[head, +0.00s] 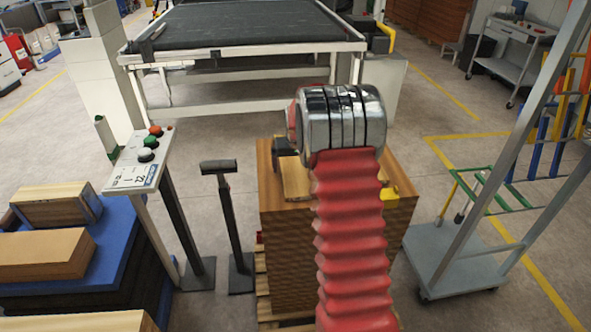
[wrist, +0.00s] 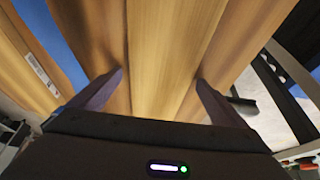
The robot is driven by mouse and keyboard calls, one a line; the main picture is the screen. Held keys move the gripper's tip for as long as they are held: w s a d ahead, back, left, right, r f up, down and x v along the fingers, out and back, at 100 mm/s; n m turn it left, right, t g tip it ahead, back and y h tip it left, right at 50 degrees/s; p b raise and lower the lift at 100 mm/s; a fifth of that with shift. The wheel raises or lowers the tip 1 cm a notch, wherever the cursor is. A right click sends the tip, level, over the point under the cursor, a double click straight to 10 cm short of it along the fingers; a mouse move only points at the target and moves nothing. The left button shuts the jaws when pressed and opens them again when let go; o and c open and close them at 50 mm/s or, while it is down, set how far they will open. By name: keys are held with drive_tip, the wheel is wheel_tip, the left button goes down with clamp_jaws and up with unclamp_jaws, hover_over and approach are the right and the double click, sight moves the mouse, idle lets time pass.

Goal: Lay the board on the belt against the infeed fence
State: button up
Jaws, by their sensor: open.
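The dark belt (head: 235,25) lies in a pale frame at the back of the head view. I cannot tell which part is the infeed fence. A light wooden board (head: 296,182) lies on top of the brown stack (head: 284,235), partly hidden by my red-sleeved arm. My gripper (wrist: 158,95) is open in the wrist view, its two dark fingers apart over pale wood. Long wood surfaces with seams (wrist: 168,50) fill that view between and beyond the fingers. I cannot tell whether the fingers touch the wood.
A button panel (head: 140,162) on a post and a black stand (head: 226,220) are left of the stack. Wood blocks (head: 45,254) lie on a blue-topped platform further left. A grey trolley (head: 450,262) stands at right. Open floor lies between stack and belt.

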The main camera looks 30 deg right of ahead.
sight(295, 169)
drive_tip(key=shift+c, duration=0.5)
drive_tip(key=c, duration=1.4)
drive_tip(key=shift+r, duration=0.15)
wheel_tip(295, 169, up, 10)
drive_tip(key=shift+f, duration=0.1)
